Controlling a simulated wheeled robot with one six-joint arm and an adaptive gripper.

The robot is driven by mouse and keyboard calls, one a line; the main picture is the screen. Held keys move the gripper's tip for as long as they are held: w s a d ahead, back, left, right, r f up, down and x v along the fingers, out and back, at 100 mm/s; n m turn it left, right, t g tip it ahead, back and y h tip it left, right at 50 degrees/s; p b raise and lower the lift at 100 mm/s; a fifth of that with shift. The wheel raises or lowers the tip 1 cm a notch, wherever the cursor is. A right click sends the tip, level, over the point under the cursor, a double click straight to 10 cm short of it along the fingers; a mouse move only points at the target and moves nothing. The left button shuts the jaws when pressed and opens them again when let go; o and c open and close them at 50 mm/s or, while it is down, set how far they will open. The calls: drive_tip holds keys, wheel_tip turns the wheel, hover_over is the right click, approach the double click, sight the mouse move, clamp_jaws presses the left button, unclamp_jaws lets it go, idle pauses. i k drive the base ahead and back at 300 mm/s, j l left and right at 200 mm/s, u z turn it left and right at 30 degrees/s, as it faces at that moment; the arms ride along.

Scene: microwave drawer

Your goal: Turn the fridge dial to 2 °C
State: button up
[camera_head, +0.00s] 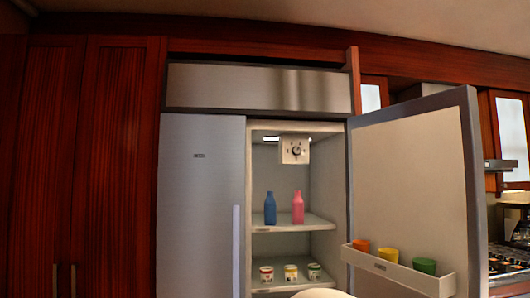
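The fridge dial (296,151) is a small dark round knob on a pale control box (288,158) near the top inside the open right half of the fridge. Marks surround the knob, but they are too small to read, and I cannot tell its setting. The fridge's right door (415,170) stands open, swung out to the right. The left door (200,200) is shut. My gripper does not show in this view. A pale rounded shape shows at the bottom edge, in front of the lower shelf.
A blue bottle (270,209) and a pink bottle (297,208) stand on the upper shelf. Small jars (291,272) stand on the lower shelf. The door bin (398,272) holds orange, yellow and green cups. A stove (507,262) is at the far right.

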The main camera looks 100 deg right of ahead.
sight(296, 150)
drive_tip(key=i+z, duration=0.2)
drive_tip(key=i, duration=0.25)
drive_tip(key=i+j+z, duration=0.15)
drive_tip(key=i, duration=0.25)
drive_tip(key=i+j+z, duration=0.2)
drive_tip(key=i, duration=0.25)
drive_tip(key=z, duration=3.05)
